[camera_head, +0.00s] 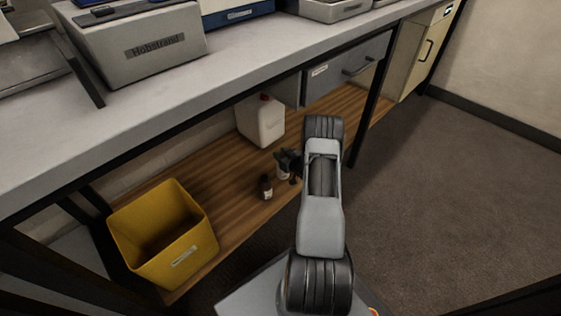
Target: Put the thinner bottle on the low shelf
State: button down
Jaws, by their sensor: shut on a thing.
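My gripper (290,165) is over the wooden low shelf (228,206) under the bench, near its front edge. It is shut on a small bottle (282,174) with a pale label, which is partly hidden by the fingers. I cannot tell whether the base of this bottle touches the shelf. A small dark bottle (266,188) with a pale label stands upright on the shelf, just left of and nearer than the held one. With the held bottle partly covered, I cannot tell clearly which of the two is thinner.
A white jug (261,122) with a red cap stands at the back of the shelf. A yellow bin (165,236) stands at its left end. The grey bench top (226,73) overhangs the shelf, with a drawer (345,74) beneath. Bare shelf lies between bin and bottles.

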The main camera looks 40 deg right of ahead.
jog(key=shift+w+f+b, duration=0.1)
jog(key=shift+f+b, duration=0.85)
jog(key=shift+f, duration=0.85)
jog(key=shift+f, duration=0.15)
jog(key=c, duration=0.8)
grip_release()
